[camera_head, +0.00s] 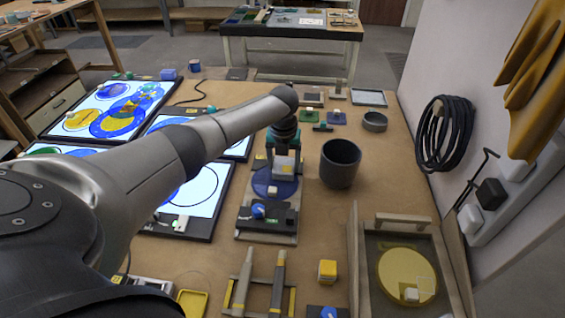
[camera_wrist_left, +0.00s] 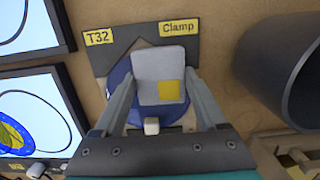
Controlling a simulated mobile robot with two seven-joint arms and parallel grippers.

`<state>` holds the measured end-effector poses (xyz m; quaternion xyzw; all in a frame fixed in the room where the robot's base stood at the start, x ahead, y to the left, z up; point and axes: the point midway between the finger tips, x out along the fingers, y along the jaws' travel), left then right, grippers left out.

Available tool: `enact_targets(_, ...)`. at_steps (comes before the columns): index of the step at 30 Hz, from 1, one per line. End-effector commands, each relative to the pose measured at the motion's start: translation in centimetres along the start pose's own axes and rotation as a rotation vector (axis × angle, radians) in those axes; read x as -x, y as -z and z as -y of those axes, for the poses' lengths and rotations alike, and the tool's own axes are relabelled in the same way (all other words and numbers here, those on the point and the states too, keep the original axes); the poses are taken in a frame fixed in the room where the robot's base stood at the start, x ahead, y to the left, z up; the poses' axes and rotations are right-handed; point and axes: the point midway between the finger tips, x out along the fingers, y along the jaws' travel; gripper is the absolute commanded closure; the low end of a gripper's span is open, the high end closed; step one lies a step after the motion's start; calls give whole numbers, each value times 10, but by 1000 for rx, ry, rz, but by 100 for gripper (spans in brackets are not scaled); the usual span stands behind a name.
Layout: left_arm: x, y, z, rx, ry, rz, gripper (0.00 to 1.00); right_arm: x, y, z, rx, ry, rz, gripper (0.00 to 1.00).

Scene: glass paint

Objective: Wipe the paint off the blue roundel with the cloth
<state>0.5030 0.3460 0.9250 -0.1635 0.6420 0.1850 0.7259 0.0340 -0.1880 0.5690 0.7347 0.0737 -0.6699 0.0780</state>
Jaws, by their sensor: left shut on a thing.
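The blue roundel (camera_head: 262,186) lies on a dark board near the middle of the bench. In the left wrist view its blue edge (camera_wrist_left: 118,76) shows beside the cloth, which hides much of it. The cloth (camera_head: 284,166) is a pale grey folded pad with a yellow square, also clear in the left wrist view (camera_wrist_left: 158,66). My left gripper (camera_head: 281,160) is shut on the cloth, over the roundel. I cannot tell whether the cloth touches the glass. A small white block (camera_head: 272,190) sits on the roundel's near part. Paint on the roundel cannot be made out.
A dark cylindrical pot (camera_head: 340,163) stands close to the right of the gripper. Lit panels (camera_head: 190,190) lie to the left, partly behind my left arm. A wooden tray (camera_head: 362,262) with a yellow disc (camera_head: 407,272) is at front right. A label reading Clamp (camera_wrist_left: 179,26) lies beyond the cloth.

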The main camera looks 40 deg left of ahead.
Motion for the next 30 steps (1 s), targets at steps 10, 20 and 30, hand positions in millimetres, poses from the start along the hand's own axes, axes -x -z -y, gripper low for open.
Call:
enact_targets(10,34,-4,0,-1,0,-1,71,33,3,0,0,0,0,45)
enact_targets(20,49,-6,0,0,0,-1,71,46,4,0,0,0,0,45)
enact_targets(30,48,-6,0,0,-1,0,71,45,4,-1,0,0,0,45)
